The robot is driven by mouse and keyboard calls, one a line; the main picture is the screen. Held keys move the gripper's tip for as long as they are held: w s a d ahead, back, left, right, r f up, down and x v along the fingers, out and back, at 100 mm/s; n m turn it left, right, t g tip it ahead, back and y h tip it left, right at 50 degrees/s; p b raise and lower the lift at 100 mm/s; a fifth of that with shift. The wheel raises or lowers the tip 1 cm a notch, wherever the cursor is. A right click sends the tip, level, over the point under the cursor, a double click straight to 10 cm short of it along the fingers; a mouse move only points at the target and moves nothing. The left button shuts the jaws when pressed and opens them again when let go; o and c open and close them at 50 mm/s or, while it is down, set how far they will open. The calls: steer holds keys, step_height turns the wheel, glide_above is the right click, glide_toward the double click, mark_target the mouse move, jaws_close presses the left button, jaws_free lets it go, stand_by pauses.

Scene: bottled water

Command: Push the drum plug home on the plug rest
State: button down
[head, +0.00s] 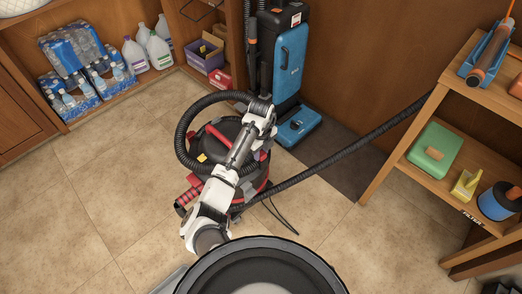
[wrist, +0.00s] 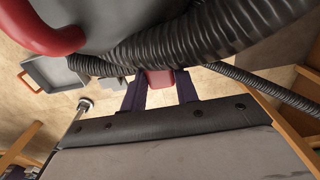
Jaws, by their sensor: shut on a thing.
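My gripper (wrist: 161,80) shows in the wrist view with its two dark fingers on either side of a red block (wrist: 160,77). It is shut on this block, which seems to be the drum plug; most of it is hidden. The black drum vacuum (head: 215,135), with red trim, stands on the floor under my arm in the head view. Its grey body (wrist: 105,20) fills the top of the wrist view. My arm covers part of the drum in the head view, and I cannot make out the fingertips there. I cannot pick out the plug rest.
The black ribbed hose (head: 350,145) loops over the drum and runs to the right; it passes close by the fingers in the wrist view (wrist: 205,40). A blue upright cleaner (head: 290,65) stands behind. A wooden shelf (head: 405,170) is at right. Open tiled floor (head: 110,190) lies left.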

steer(key=c, duration=1)
jaws_free()
steer(key=shift+f, duration=0.1)
step_height(320, 180, up, 14)
steer(key=p, duration=0.1)
step_height(320, 180, up, 10)
steer(key=p, duration=1)
glide_above(261, 153)
